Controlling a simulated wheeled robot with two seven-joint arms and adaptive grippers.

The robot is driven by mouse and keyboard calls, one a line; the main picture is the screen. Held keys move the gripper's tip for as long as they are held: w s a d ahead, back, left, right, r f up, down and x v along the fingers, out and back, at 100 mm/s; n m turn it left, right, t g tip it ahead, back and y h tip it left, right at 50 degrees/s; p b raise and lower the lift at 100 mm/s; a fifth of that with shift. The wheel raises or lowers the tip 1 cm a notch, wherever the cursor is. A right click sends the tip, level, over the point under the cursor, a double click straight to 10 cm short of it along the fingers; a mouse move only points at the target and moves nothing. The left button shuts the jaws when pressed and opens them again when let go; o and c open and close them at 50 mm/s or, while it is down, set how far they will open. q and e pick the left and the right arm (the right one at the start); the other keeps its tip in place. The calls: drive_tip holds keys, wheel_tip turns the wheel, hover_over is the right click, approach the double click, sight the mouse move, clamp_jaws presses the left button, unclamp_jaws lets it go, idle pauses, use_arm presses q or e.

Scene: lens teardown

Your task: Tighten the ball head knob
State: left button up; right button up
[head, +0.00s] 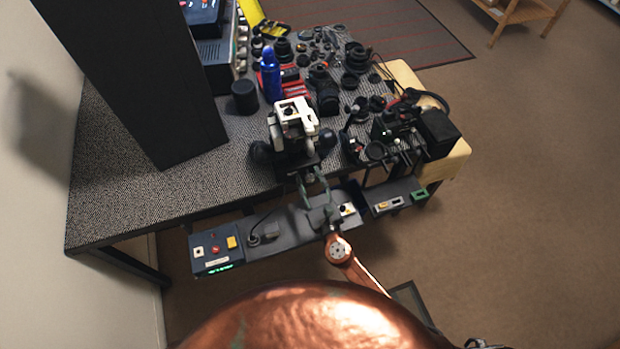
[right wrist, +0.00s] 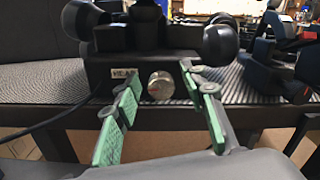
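The ball head knob (right wrist: 160,85) is a round silver knob on the front of a black block (right wrist: 103,72), beside a small white label reading like "HEAD". My right gripper (right wrist: 162,82) is open, with its green finger pads on either side of the knob and apart from it. In the head view my right gripper (head: 314,181) points at the front of the black base under a white device (head: 293,115) near the table's front edge. The knob is too small to make out there. My left gripper is not in view.
The grey table (head: 130,175) holds a blue bottle (head: 271,75), a black cylinder (head: 244,97) and many lens parts. A panel with buttons (head: 215,250) hangs below the front edge. Cables and dark equipment (head: 390,135) crowd the right side.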

drive_tip(key=shift+c, duration=0.3)
clamp_jaws()
